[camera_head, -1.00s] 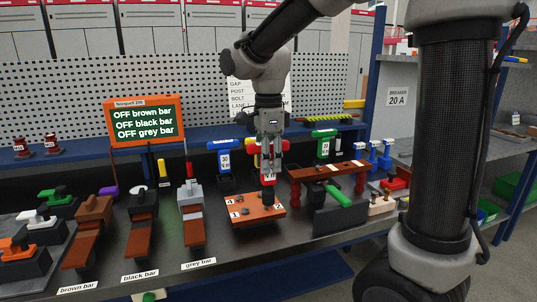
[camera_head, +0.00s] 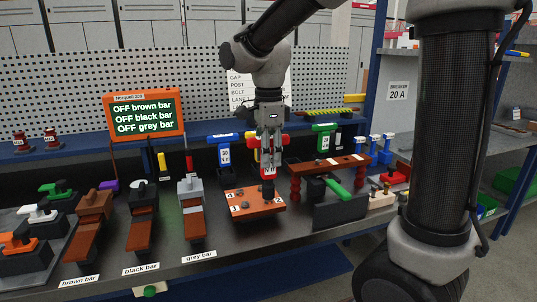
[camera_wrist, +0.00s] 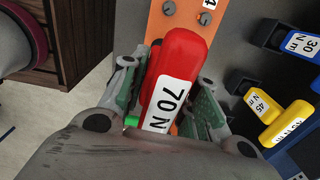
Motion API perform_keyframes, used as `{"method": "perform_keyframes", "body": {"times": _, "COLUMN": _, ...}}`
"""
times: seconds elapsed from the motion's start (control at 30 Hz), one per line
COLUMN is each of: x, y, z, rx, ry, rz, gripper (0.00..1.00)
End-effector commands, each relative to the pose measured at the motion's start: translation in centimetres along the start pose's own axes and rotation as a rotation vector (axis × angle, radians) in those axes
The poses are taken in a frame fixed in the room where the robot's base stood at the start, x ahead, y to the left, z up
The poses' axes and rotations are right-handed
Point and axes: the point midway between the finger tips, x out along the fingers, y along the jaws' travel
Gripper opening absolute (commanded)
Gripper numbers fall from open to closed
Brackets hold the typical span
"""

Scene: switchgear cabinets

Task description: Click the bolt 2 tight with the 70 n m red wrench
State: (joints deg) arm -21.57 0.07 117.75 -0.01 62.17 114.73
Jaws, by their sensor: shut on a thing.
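My gripper (camera_head: 268,143) is shut on the red wrench (camera_head: 268,171), which points down over the orange bolt plate (camera_head: 240,208). In the wrist view the red wrench (camera_wrist: 178,75) shows its "70 N" label between the fingers, with a small green spot near its lower end. The wrench's lower end is at the right part of the plate; I cannot tell whether it sits on a bolt. The plate also shows in the wrist view (camera_wrist: 160,25), with two grey bolts (camera_wrist: 204,18) near a number that looks like 4. The number of the bolt under the wrench is hidden.
Blue (camera_head: 223,148) and green (camera_head: 324,138) wrenches stand behind the plate. Bar switches (camera_head: 191,205) stand on the left. A screen (camera_head: 144,118) reads OFF for brown, black and grey bars.

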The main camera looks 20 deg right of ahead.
Motion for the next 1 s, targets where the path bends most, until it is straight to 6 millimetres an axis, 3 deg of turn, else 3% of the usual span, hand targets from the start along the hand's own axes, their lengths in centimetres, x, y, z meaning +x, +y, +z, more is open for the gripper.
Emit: {"method": "perform_keyframes", "body": {"times": 1.0, "x": 1.3, "y": 0.0, "z": 0.0, "rx": 0.000, "ry": 0.000, "rz": -0.001, "gripper": 0.00}}
